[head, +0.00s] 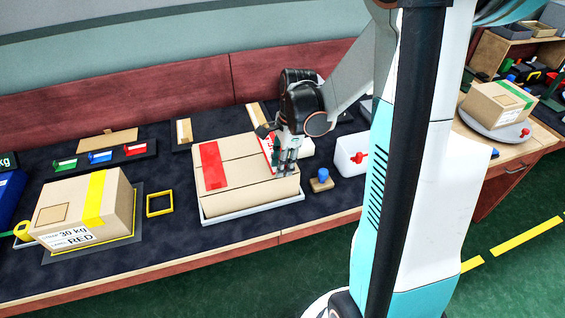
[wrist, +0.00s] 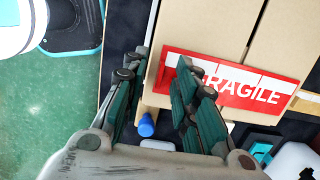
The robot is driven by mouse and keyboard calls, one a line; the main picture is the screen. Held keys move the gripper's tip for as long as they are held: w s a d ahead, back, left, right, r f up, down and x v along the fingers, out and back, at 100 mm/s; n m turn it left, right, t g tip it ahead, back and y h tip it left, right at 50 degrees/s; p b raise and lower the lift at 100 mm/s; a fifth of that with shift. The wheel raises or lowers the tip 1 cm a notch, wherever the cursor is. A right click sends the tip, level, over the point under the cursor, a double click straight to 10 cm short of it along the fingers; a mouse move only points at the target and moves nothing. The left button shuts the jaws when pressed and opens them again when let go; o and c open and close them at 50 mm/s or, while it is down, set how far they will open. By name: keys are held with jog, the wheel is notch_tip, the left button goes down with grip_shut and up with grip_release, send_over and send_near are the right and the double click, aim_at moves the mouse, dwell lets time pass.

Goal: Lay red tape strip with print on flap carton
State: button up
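The flap carton (head: 245,190) sits on a pale tray with its closed flaps upward. A red tape strip (head: 268,150) with white FRAGILE print lies at the carton's right end and runs across the flap seam (wrist: 235,85) in the wrist view. I cannot tell whether it is pressed flat. Another red strip (head: 212,165) lies on the left part of the carton top. My gripper (head: 288,163) is over the carton's right end. In the wrist view its fingers (wrist: 160,85) stand apart, the right one in front of the printed strip's left end.
A yellow-taped carton (head: 120,195) stands at the left, beside a yellow square frame (head: 160,203). A blue-knobbed block (head: 321,181) and a white bin (head: 352,155) are right of the tray. A green-taped carton (head: 500,100) is at the far right.

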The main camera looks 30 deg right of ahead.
notch_tip(320, 180, up, 12)
jog(key=d, duration=0.1)
jog(key=shift+s+d, duration=0.3)
jog(key=shift+d, duration=0.05)
dwell(0.4)
dwell(0.4)
